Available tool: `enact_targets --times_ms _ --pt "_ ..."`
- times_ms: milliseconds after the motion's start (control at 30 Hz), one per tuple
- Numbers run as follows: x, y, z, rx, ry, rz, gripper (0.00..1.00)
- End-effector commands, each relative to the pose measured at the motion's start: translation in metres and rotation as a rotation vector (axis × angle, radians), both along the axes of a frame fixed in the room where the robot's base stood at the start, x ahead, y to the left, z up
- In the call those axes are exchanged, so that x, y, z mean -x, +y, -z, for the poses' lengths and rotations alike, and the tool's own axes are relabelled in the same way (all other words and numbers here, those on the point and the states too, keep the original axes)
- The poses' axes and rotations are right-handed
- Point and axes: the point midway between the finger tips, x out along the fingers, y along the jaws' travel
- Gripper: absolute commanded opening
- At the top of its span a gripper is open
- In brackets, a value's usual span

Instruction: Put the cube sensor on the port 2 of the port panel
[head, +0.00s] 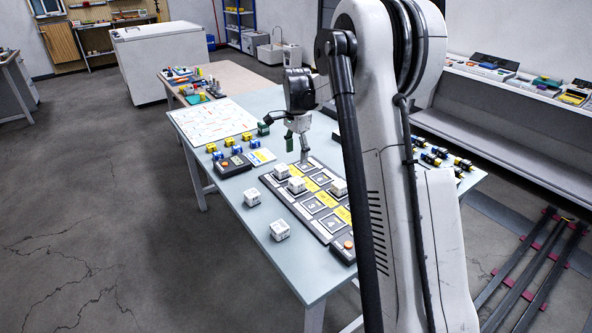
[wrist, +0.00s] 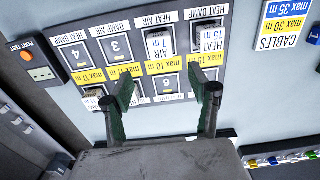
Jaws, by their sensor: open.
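The port panel (head: 322,226) lies on the pale table, with numbered squares and yellow labels. It also shows in the wrist view (wrist: 134,71), with upside-down print and squares 4 and 3 bare. White cubes stand on it; in the wrist view one cube (wrist: 159,42) is beside square 3 and another (wrist: 210,36) is farther right. In the head view two more cubes (head: 252,197) (head: 280,231) stand on the table left of the panel. I cannot tell which is the cube sensor. My gripper (wrist: 167,92) is open and empty, with green-padded fingers apart above the panel.
A dark box with an orange button (head: 343,247) is at the panel's near end; a similar box (head: 232,166) lies left of the far end. Yellow and blue blocks (head: 222,140) and a white chart (head: 212,118) lie farther back.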

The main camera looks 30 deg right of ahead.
Motion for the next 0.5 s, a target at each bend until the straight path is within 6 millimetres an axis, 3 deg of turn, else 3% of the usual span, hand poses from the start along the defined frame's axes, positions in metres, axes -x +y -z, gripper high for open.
enact_targets --times_ms 167,500 --pt "0.015 0.018 -0.027 0.011 -0.03 -0.077 0.55" --pt "0.083 0.077 -0.101 0.064 -0.149 -0.376 0.55"
